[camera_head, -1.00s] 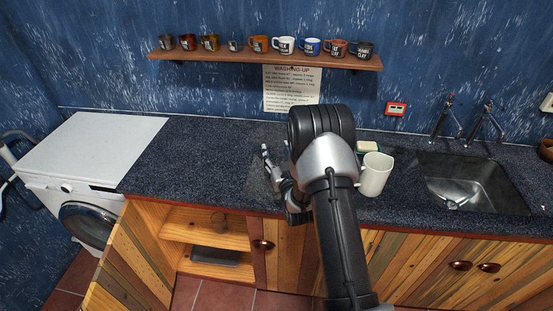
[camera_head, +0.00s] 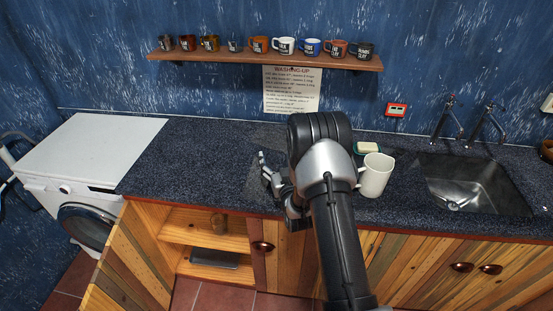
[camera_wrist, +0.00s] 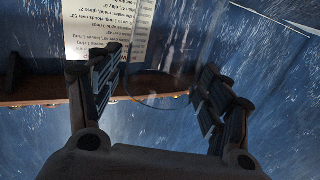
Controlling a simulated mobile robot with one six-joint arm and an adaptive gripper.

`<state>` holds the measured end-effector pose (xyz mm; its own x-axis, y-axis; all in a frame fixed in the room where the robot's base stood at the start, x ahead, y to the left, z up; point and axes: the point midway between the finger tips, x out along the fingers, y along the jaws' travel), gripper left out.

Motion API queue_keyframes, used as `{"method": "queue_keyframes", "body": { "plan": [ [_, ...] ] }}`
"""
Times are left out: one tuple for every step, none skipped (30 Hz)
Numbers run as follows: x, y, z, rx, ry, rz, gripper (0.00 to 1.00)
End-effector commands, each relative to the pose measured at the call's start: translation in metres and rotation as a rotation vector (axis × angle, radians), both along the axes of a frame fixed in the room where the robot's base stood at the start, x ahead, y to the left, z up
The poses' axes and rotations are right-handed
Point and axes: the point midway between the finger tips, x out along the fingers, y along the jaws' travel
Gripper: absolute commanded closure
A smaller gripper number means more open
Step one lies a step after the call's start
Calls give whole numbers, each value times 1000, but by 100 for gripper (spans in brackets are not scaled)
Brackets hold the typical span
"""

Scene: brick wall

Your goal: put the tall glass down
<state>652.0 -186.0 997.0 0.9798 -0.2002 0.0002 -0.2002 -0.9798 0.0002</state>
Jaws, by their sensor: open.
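My gripper (camera_head: 267,172) is low over the dark worktop, left of the white mug; its fingers also show in the wrist view (camera_wrist: 157,85), spread apart. A clear glass (camera_wrist: 158,107) shows faintly between the fingers in the wrist view, mainly as a thin curved rim. In the head view a faint clear shape (camera_head: 255,181) stands at the fingers, apparently the tall glass on the worktop. Its base and any contact with the fingers cannot be made out.
A white mug (camera_head: 376,176) and a sponge dish (camera_head: 367,148) stand right of my arm, before the sink (camera_head: 468,183). The worktop (camera_head: 190,160) is clear to the left. A mug shelf (camera_head: 270,57) hangs above.

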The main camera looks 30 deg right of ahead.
Motion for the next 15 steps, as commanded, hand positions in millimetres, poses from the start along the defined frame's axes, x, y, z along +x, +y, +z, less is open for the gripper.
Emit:
{"method": "queue_keyframes", "body": {
  "plan": [
    [0, 0, 0, 0, 0, 0, 28],
    [0, 0, 0, 0, 0, 0, 28],
    [0, 0, 0, 0, 0, 0, 28],
    [0, 0, 0, 0, 0, 0, 28],
    [0, 0, 1, 0, 0, 0, 28],
    [0, 0, 2, 0, 0, 0, 28],
    [0, 0, 3, 0, 0, 0, 28],
    [0, 0, 5, 0, 0, 0, 28],
    [-4, 1, 4, 1, 3, 0, 28],
    [-9, 2, 3, 2, 3, -1, 28],
    [-14, 3, 3, 2, 4, 0, 28],
    [-22, 4, 3, 2, 5, 0, 28],
    [-28, 6, 3, 2, 6, 0, 28],
    [-35, 7, 3, 3, 4, 0, 28],
    [-44, 9, 2, 2, 5, 0, 28]
  ]
}}
